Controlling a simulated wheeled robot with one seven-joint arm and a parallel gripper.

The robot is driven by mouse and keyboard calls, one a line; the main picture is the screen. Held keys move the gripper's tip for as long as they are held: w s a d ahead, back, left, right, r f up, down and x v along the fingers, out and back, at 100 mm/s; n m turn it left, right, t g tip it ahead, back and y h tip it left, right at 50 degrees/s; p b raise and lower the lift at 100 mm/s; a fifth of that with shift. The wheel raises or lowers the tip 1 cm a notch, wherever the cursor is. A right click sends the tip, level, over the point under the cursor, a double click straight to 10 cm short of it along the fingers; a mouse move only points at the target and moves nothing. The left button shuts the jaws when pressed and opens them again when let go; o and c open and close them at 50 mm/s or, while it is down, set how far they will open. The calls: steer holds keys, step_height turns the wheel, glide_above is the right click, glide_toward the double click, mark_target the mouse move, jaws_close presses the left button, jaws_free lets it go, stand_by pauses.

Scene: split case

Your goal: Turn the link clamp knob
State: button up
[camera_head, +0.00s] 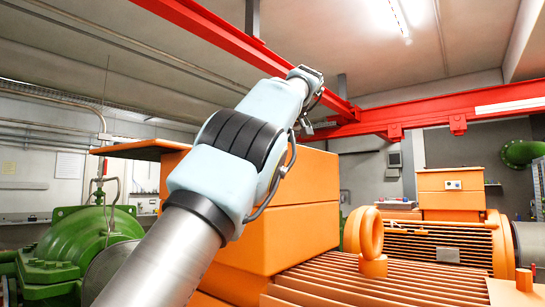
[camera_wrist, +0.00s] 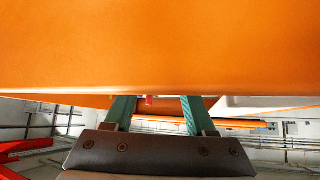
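My gripper (camera_wrist: 158,100) shows in the wrist view with its two green fingers apart and nothing visibly held. A large orange surface (camera_wrist: 160,45) fills the upper part of that view, and the fingertips reach to its edge; I cannot tell whether they touch it. A small red piece (camera_wrist: 149,100) shows between the fingers, too small to identify. In the head view my arm reaches up in front of the orange case (camera_head: 300,225), and my gripper is mostly hidden behind the wrist. I cannot make out the link clamp knob with certainty in either view.
A red overhead beam (camera_head: 430,115) runs close behind my wrist. A green pump casing (camera_head: 75,245) stands at the left. An orange ring (camera_head: 368,232) and an orange motor (camera_head: 440,240) stand at the right. Open air lies above the motor.

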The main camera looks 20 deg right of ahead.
steer(key=shift+o, duration=1)
